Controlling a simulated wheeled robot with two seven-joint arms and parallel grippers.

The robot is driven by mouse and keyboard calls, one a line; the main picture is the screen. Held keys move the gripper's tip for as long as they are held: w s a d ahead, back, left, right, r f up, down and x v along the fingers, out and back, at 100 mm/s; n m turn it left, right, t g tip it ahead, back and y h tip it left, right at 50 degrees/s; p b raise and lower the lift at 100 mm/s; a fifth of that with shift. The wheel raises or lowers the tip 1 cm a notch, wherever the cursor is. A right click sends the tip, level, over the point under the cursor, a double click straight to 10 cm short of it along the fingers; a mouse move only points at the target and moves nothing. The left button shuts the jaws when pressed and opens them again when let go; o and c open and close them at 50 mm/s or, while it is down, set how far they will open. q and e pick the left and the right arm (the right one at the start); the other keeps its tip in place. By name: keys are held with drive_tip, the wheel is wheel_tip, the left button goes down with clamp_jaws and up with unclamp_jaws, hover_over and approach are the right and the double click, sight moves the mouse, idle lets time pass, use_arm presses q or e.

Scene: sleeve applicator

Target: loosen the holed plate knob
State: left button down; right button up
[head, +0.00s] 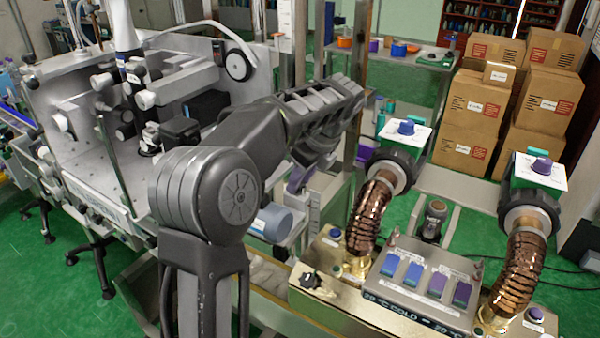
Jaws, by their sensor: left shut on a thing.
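My left arm comes up from the bottom left, bends at a large round grey joint and reaches right across the sleeve machine's right side. My left gripper (318,148) is turned down and away beneath the wrist, so its fingertips barely show. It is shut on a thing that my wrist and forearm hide. I cannot make out the holed plate knob apart from the arm. The silver sleeve machine (90,165) stands at the left, with several black and grey knobs on its frame. My right gripper is not in view.
A metal control box (420,285) with coloured switches stands at the lower right. Two ribbed copper hoses (370,215) rise from it, one at each side. Cardboard boxes (550,95) are stacked at the back right. Green floor shows beyond the machine.

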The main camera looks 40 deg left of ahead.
use_arm(q)
drive_tip(key=shift+w+n+g, duration=0.15)
drive_tip(key=shift+n+g, duration=0.25)
drive_tip(key=shift+n, duration=0.9)
drive_tip(key=c, duration=1)
unclamp_jaws()
drive_tip(key=shift+a+m, duration=0.1)
drive_tip(key=shift+m, duration=0.5)
